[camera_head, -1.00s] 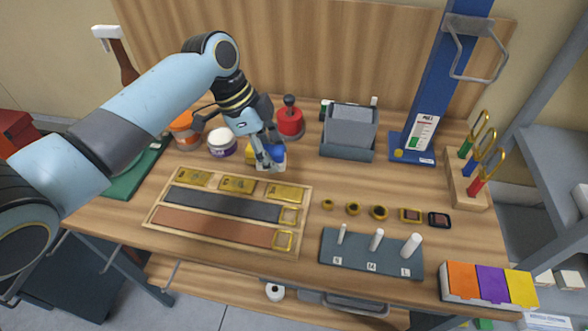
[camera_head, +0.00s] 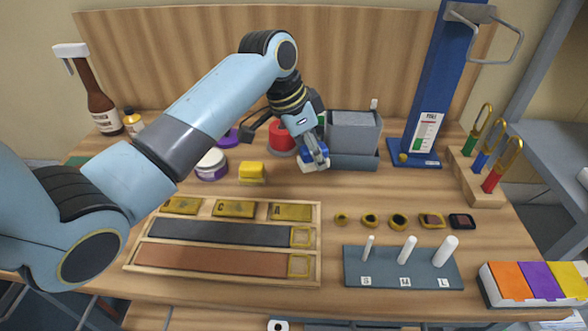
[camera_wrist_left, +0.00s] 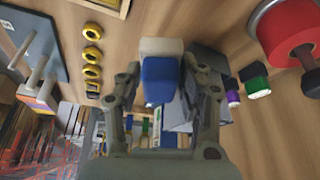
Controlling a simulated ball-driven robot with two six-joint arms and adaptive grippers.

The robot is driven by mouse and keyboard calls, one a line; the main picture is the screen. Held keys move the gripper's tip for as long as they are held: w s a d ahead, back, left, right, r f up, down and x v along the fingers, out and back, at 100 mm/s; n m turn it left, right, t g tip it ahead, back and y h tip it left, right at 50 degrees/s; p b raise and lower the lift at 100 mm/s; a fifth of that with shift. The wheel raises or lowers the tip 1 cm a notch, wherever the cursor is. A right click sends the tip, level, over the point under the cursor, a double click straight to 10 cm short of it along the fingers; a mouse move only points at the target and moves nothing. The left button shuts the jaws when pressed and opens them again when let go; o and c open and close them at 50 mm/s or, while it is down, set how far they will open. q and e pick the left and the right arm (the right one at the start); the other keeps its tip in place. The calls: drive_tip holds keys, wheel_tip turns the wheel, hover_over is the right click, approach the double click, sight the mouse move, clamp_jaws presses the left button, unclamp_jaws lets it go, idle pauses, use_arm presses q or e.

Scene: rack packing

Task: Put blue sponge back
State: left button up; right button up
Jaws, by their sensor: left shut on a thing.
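My left gripper (camera_head: 318,158) is shut on the blue sponge (camera_head: 306,163), a small block with a blue part and a pale part. It is just left of a grey box-like holder (camera_head: 353,158), at the middle of the bench. In the left wrist view the blue sponge (camera_wrist_left: 160,82) sits between the two fingers of the left gripper (camera_wrist_left: 160,75), with its pale end farther out. Whether the sponge touches the bench is hard to tell. A yellow sponge-like block (camera_head: 251,172) lies to the left. My right gripper is not in view.
A red round object (camera_head: 282,137) stands behind the gripper. A white jar with a purple band (camera_head: 211,165) is at left. A wooden tray (camera_head: 322,240) with strips, a row of rings, and a pegged plate (camera_head: 400,285) lie in front. A blue post (camera_head: 433,90) rises at right.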

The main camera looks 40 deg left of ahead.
sight(300, 181)
use_arm(q)
drive_tip(key=a, duration=0.1)
drive_tip(key=a+f, duration=0.2)
drive_tip(key=a, duration=0.1)
drive_tip(key=shift+s+f, duration=0.25)
drive_tip(key=shift+s, duration=0.05)
drive_tip(key=shift+a+f, duration=0.15)
drive_tip(key=shift+f, duration=0.05)
wheel_tip(300, 181, down, 4)
drive_tip(key=shift+r+p, duration=0.25)
drive_tip(key=shift+p, duration=0.2)
drive_tip(key=shift+f, duration=0.2)
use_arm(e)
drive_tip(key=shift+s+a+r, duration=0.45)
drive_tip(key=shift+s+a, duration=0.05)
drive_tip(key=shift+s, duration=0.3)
use_arm(q)
drive_tip(key=o, duration=1.1)
drive_tip(key=shift+f, duration=0.1)
drive_tip(key=shift+r, duration=0.25)
drive_tip(key=v, duration=1.2)
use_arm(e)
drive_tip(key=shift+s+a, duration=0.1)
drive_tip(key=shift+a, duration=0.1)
